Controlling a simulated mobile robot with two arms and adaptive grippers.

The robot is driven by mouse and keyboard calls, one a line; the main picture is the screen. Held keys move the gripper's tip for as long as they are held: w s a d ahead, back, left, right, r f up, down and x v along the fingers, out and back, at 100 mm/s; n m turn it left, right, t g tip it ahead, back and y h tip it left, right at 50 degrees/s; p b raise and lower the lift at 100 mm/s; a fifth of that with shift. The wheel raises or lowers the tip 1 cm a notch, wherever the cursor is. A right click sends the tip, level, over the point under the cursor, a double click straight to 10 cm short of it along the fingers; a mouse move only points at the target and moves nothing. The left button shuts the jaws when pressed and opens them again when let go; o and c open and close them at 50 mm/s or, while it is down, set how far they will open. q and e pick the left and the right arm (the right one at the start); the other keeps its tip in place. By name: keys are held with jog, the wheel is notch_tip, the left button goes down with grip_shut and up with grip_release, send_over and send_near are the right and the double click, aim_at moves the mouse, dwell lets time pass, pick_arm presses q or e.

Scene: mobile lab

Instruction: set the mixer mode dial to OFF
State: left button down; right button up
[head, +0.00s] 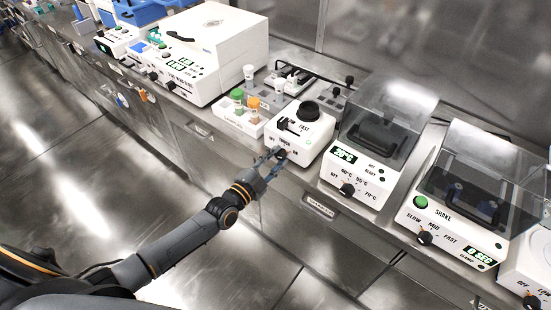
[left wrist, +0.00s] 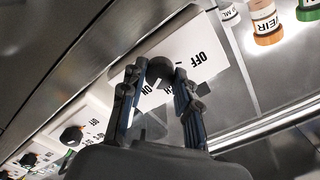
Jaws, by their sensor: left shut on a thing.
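The mixer (head: 312,143) is a small white box with a black cup on top and a FAST label. Its front carries OFF, a middle word and ON. My left gripper (head: 272,158) reaches its front from the lower left. In the left wrist view the black mode dial (left wrist: 160,68) sits between the fingertips of my left gripper (left wrist: 157,77), which is shut on it. The mixer front (left wrist: 205,58) appears turned over there, with OFF right of the dial and ON below it. The dial's pointer is hidden, so its setting cannot be told. My right gripper is out of view.
A heater with a clear lid (head: 385,115) and a dial (head: 347,189) stands right of the mixer. A shaker (head: 465,200) stands further right. A tube rack (head: 240,118) with green and orange caps is close on the left, beside a white centrifuge (head: 212,48).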

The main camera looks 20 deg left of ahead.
pick_arm(q)
jog(key=shift+n, duration=0.4)
jog(key=n, duration=0.3)
jog(key=shift+n, duration=0.3)
jog(key=n, duration=0.3)
jog(key=shift+n+b, duration=0.3)
jog(key=n, duration=0.2)
jog(key=shift+n, duration=0.4)
jog(key=n+b, duration=0.1)
jog(key=n, duration=0.3)
jog(key=shift+f, duration=0.1)
jog(key=n+b, duration=0.1)
jog(key=n, duration=0.4)
jog(key=shift+n, duration=0.4)
jog(key=n+b, duration=0.1)
jog(key=n, duration=0.4)
jog(key=shift+b, duration=0.4)
jog(key=shift+n, duration=0.3)
